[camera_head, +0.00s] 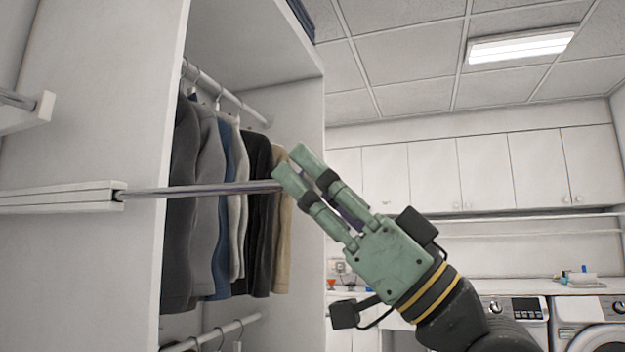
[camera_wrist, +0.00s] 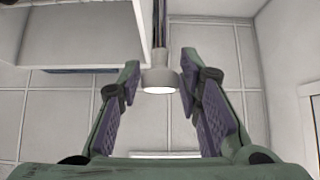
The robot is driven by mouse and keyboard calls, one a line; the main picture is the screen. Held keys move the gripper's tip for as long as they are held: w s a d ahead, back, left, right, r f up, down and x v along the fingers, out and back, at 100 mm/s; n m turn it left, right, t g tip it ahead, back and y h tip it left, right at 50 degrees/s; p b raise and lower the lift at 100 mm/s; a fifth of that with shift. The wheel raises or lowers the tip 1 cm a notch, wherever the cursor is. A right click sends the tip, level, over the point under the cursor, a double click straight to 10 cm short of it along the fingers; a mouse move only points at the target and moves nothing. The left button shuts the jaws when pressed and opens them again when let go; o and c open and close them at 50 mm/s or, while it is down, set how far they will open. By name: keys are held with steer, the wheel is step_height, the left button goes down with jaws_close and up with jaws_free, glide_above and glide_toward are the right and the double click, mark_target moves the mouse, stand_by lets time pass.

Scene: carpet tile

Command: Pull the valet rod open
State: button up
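The valet rod (camera_head: 200,190) is a thin metal bar that extends to the right out of a white holder (camera_head: 60,198) on the closet's side panel. Its end meets my gripper (camera_head: 291,163) in the head view. In the wrist view, the rod (camera_wrist: 160,30) ends in a pale round knob (camera_wrist: 158,80). The knob lies between the tips of my two green fingers with purple pads (camera_wrist: 160,66). The fingers are apart, with small gaps visible on both sides of the knob; they do not appear to grip it. The head view hides the knob behind the fingers.
The closet has a white side panel (camera_head: 120,130) and a rail (camera_head: 225,92) of hanging jackets (camera_head: 205,200) behind the rod. A lower rail (camera_head: 225,330) is below. Wall cabinets (camera_head: 435,175) and washers (camera_head: 590,325) stand farther back at right.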

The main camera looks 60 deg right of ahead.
steer(key=shift+o, duration=0.9)
steer(key=v, duration=1.2)
